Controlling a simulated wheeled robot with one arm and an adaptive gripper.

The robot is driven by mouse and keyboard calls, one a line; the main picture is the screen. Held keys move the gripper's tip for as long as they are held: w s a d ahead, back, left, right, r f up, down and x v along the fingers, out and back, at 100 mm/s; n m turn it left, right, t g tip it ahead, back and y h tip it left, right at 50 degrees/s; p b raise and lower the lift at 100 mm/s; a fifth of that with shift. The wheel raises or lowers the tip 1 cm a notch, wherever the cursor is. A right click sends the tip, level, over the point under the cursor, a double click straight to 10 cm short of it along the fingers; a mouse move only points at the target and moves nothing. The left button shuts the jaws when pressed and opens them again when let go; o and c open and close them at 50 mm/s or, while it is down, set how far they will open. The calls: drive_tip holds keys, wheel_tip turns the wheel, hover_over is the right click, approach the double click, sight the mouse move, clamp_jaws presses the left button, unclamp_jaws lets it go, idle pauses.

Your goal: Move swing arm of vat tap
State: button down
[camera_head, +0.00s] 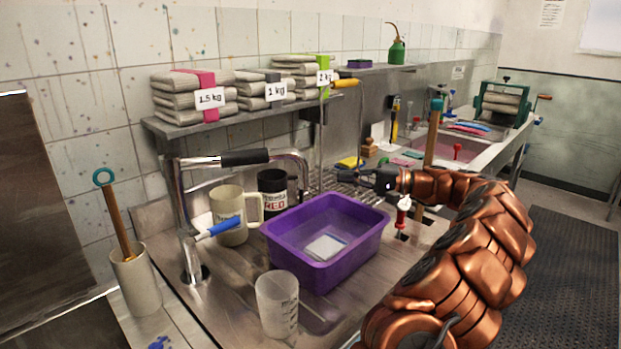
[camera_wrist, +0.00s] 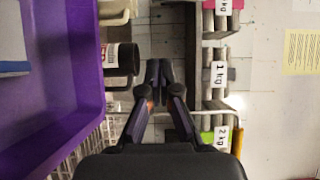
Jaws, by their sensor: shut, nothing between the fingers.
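The vat tap (camera_head: 182,225) is a chrome post at the left of the steel counter, with a blue lever (camera_head: 224,228). Its swing arm (camera_head: 244,158) runs right from the post top, has a black sleeve, and ends in a downturned spout (camera_head: 300,166) behind the purple tub. My gripper (camera_head: 345,184) is above the tub's far right edge, to the right of the spout and apart from it in the picture; the depth between them is hard to tell. In the wrist view my gripper's fingers (camera_wrist: 158,72) are together and empty. I cannot make out the swing arm there.
A shelf (camera_head: 180,128) above carries weight-labelled cloth bundles.

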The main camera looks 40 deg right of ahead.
drive_tip(key=p+x, duration=0.2)
drive_tip(key=x, duration=0.8)
drive_tip(key=shift+s+a+p, duration=0.15)
drive_tip(key=shift+s+a, duration=0.15)
drive_tip(key=shift+s, duration=0.3)
drive_tip(key=shift+s+a+p, duration=0.2)
drive_tip(key=shift+s+a, duration=0.05)
drive_tip(key=shift+s, duration=0.35)
drive_tip(key=shift+s+a+p, duration=0.15)
drive_tip(key=shift+s+a, duration=0.15)
drive_tip(key=shift+s, duration=0.3)
drive_tip(key=shift+s+a, duration=0.1)
